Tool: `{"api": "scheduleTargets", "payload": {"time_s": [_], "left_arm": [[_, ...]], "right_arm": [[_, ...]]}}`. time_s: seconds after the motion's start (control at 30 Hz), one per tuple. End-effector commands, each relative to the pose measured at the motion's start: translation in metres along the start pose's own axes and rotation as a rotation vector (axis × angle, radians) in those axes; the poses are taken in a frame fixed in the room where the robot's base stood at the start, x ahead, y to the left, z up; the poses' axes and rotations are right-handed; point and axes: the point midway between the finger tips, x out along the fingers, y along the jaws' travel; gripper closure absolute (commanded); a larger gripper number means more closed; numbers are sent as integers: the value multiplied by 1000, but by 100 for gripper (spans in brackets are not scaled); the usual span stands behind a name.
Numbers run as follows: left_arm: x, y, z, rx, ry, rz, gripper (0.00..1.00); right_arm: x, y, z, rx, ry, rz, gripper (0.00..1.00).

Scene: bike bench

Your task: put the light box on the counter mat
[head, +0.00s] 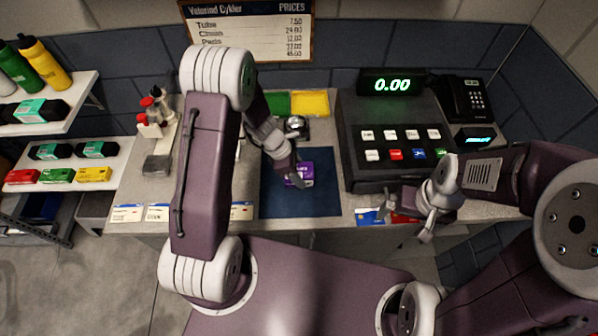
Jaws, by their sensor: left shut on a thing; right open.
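The counter mat (318,201) is a dark blue rectangle on the grey counter, left of the cash register. A small purple box with pale print, apparently the light box (304,172), is over the middle of the mat. My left gripper (297,178) comes down from the upper left and is shut on this box, hiding part of it. I cannot tell whether the box touches the mat. My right gripper (405,222) is open and empty near the counter's front edge, below the register.
The black cash register (398,133) and a phone (463,99) stand on the right. A bell (296,125) and green and yellow pads (310,103) are behind the mat. Blue and red cards (369,216) lie near my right gripper. Bottles and boxes fill shelves (110,173) on the left.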

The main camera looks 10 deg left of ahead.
Motion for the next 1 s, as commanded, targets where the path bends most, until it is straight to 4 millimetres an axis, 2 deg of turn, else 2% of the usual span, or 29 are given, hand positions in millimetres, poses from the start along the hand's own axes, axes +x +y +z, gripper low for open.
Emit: {"api": "scheduleTargets", "payload": {"time_s": [0.23,0.27,0.3,0.33,0.67,0.77,1.0], "left_arm": [[5,0,-2,0,0,0,86],[4,0,-2,0,0,0,37],[3,0,-1,0,0,0,25],[3,0,-1,0,0,0,20],[-2,0,1,1,0,0,20],[-16,1,1,0,-1,5,20],[-80,1,1,1,1,7,20]], "right_arm": [[5,0,0,0,0,0,0],[4,0,0,0,0,0,0],[3,0,0,0,0,0,0],[3,0,0,0,0,0,0],[-1,0,0,0,0,0,0],[-5,0,0,0,0,0,0],[-16,0,-2,0,0,0,0]]}}
